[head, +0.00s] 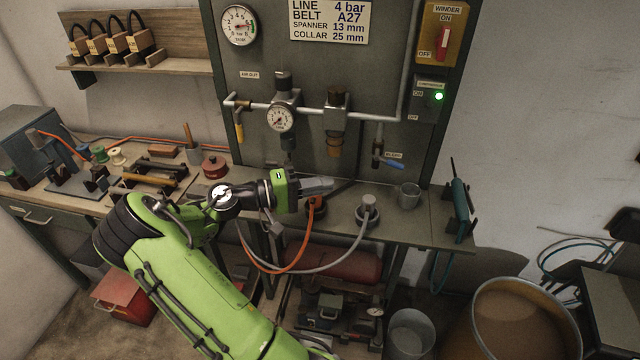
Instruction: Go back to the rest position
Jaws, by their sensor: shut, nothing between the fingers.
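My gripper (318,186) is at the end of my green arm, in the middle of the head view. Its fingers are shut with nothing between them. It is over the bench top below the grey panel, beside the orange hose's plug (316,203). I cannot tell whether it touches the plug. My arm reaches up from the bottom of the view and hides part of the bench's front.
A grey hose end (368,203), a metal cup (409,195) and a teal tool (460,208) are right of my gripper. The panel with its gauge (281,119) and blue-handled valve (388,161) rises behind. A large drum (525,318) stands on the floor at right.

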